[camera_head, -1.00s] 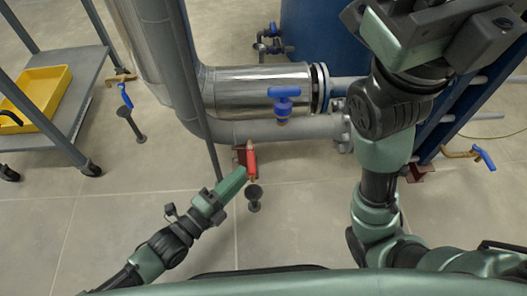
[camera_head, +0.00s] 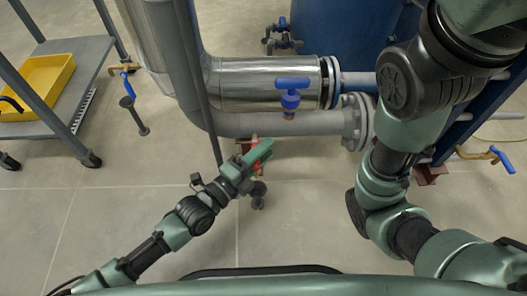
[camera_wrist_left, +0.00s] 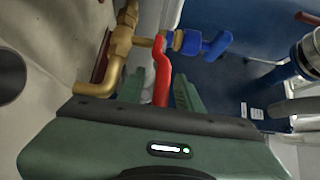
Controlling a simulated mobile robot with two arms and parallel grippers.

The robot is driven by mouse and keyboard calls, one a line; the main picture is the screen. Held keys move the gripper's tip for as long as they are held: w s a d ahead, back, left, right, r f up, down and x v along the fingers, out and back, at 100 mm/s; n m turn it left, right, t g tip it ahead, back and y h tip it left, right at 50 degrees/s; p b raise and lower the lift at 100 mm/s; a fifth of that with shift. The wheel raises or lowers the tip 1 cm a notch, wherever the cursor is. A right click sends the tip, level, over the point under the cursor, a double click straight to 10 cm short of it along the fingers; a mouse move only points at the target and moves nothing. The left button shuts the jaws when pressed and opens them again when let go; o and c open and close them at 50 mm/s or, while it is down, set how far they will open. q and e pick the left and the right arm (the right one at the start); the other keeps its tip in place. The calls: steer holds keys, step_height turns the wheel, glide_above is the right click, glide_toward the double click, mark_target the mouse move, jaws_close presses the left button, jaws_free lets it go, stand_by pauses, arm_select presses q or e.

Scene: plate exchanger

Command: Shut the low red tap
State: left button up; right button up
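The low red tap has a red lever (camera_head: 262,152) beside the foot of the grey pipe, partly hidden by my left gripper (camera_head: 256,160). In the left wrist view the red lever (camera_wrist_left: 162,73) is bent and runs down from a brass valve body (camera_wrist_left: 122,42). My left gripper (camera_wrist_left: 158,92) has its two green fingers apart, one on each side of the lever. I cannot tell whether either finger touches it. My right arm rises along the right of the head view, and its gripper is out of frame.
A blue-handled tap (camera_head: 291,92) sits above on the pipework, and a blue handle (camera_wrist_left: 206,43) shows behind the red lever. A black floor stub (camera_head: 258,193) stands under the gripper. A grey cart (camera_head: 75,58) with a yellow tray (camera_head: 45,85) stands at left.

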arm_select(q)
jaws_close()
stand_by(1.2)
